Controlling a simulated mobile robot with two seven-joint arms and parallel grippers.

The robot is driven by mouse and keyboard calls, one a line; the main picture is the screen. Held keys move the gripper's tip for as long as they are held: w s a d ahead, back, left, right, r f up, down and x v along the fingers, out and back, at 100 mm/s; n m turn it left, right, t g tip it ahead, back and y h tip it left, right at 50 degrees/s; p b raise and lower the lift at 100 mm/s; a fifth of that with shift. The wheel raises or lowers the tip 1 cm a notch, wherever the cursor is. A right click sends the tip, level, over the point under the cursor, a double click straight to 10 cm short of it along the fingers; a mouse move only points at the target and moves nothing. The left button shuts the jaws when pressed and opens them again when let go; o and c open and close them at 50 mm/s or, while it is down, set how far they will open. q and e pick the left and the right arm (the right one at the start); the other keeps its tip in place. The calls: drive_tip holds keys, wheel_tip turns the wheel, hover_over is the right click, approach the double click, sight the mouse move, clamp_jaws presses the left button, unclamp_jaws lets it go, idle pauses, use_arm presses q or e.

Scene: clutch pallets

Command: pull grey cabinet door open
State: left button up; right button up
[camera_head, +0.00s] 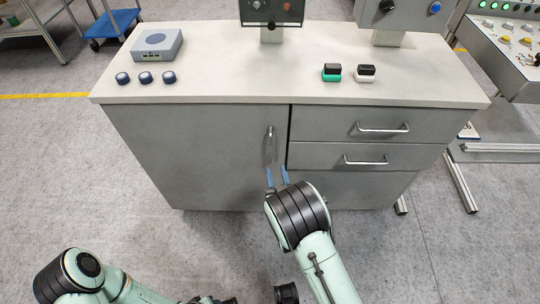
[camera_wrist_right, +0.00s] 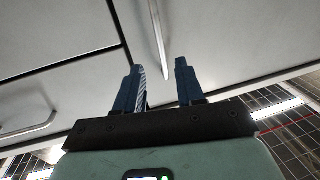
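The grey cabinet door (camera_head: 200,150) is the wide left front panel of the cabinet and looks shut. Its upright metal handle (camera_head: 270,145) is near the door's right edge. My right gripper (camera_head: 278,177) is in front of the door, just below the handle. Its two blue fingers are apart with nothing held. In the right wrist view the handle (camera_wrist_right: 158,40) appears beyond the open fingers (camera_wrist_right: 158,85), lined up with the gap between them. I cannot tell whether any finger touches it. My left arm shows at the lower left, but its fingers are not visible.
Two drawers (camera_head: 340,157) with horizontal handles are right of the door. A control desk (camera_head: 505,55) stands at the right. The floor in front is clear.

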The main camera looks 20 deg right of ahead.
sight(271, 150)
use_arm(q)
drive_tip(key=shift+w+a+f+t+b, duration=0.15)
drive_tip(key=shift+w+a+f+b, duration=0.1)
drive_tip(key=shift+w+f, duration=0.15)
drive_tip(key=shift+w+a+f+t+b, duration=0.15)
drive_tip(key=shift+w+a+f+b, duration=0.1)
drive_tip(key=shift+w, duration=0.25)
use_arm(e)
drive_tip(key=w, duration=0.8)
drive_tip(key=shift+d+f, duration=0.1)
drive_tip(key=shift+d, duration=0.2)
drive_tip(key=shift+c, duration=0.3)
clamp_jaws()
